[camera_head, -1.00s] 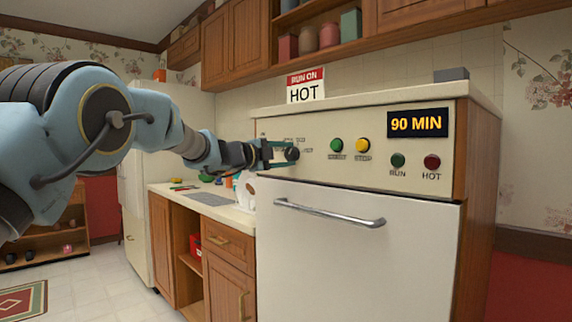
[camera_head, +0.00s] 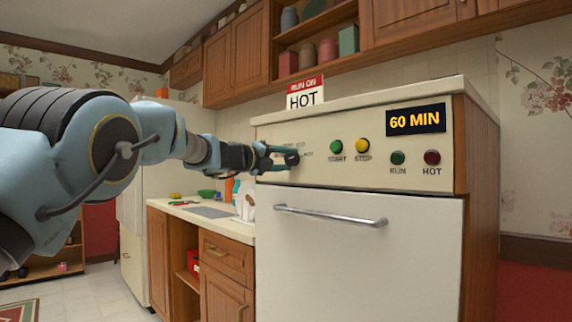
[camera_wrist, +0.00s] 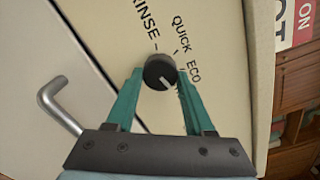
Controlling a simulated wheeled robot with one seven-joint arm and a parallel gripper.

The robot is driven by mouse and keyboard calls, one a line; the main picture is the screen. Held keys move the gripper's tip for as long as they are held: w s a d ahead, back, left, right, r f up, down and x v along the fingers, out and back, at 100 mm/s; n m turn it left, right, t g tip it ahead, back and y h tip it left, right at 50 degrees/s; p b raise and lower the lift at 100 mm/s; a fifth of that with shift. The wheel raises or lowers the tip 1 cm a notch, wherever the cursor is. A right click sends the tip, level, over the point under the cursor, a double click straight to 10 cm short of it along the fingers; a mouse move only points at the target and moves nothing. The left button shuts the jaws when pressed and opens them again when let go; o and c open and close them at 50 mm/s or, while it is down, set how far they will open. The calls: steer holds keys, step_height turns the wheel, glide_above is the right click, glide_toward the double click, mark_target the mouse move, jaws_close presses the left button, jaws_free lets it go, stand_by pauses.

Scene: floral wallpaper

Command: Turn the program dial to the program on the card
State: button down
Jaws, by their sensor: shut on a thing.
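The program dial (camera_wrist: 160,72) is a dark round knob with a white pointer mark toward the lower right in the wrist view. Words including RINSE, QUICK and ECO surround it; others are partly hidden. In the head view the dial (camera_head: 292,159) is at the panel's left. My gripper (camera_head: 284,156) is shut on the dial; its green fingers show either side of it in the wrist view (camera_wrist: 160,78). The card (camera_head: 306,95) above the panel reads RUN ON HOT. The display (camera_head: 415,120) reads 60 MIN.
Right of the dial are a green START button (camera_head: 337,146), a yellow STOP button (camera_head: 362,145), and unlit-looking RUN (camera_head: 397,158) and HOT (camera_head: 432,157) lamps. A door handle (camera_head: 330,216) sticks out below. A counter (camera_head: 188,205) with small items is at left.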

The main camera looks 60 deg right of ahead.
steer(key=shift+f, duration=0.1)
stand_by(0.4)
steer(key=shift+c, duration=1.4)
jaws_free()
steer(key=shift+a, duration=0.1)
steer(key=b+v, duration=0.3)
steer(key=v, duration=0.7)
steer(key=shift+a, duration=0.3)
steer(key=shift+w, duration=0.1)
